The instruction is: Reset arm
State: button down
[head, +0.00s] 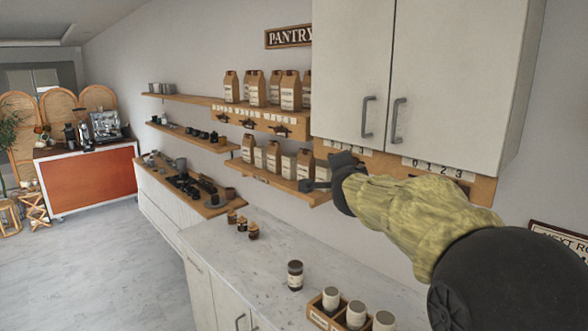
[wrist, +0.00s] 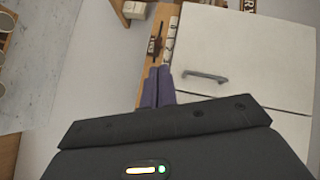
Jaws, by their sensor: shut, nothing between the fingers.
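My arm reaches in from the right in the head view, wrapped in a yellow-green sleeve. My gripper (head: 318,186) is at its far end, just below the wall cabinet and in front of the lower pantry shelf with paper bags. In the wrist view the two purple-grey fingers of my gripper (wrist: 157,88) lie side by side, shut and empty. They point toward the wooden rail with hooks under the cabinet.
The white wall cabinet (head: 440,80) hangs close above my arm. Below is a pale counter (head: 262,268) with a dark jar (head: 295,275), small jars and a wooden box of cups (head: 318,316). An orange coffee cart (head: 90,182) stands far left. The floor at left is open.

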jog(key=s+a+f+n+g+y+b, duration=0.1)
jog(key=s+f+n+g, duration=0.35)
jog(key=f, duration=0.75)
jog(key=s+a+f+n+g+y+b, duration=0.15)
jog(key=s+f+n, duration=0.35)
jog(key=s+f, duration=0.5)
jog(key=s+d+f+n+g, duration=0.1)
jog(key=s+f+n+g, duration=0.2)
jog(key=s+f, duration=0.5)
jog(key=s+d+f+n+g+b, duration=0.1)
jog(key=s+f+n+g, duration=0.2)
jog(key=s+f, duration=0.5)
jog(key=shift+s+d+g, duration=0.4)
jog(key=shift+s+g, duration=0.2)
jog(key=shift+h, duration=0.25)
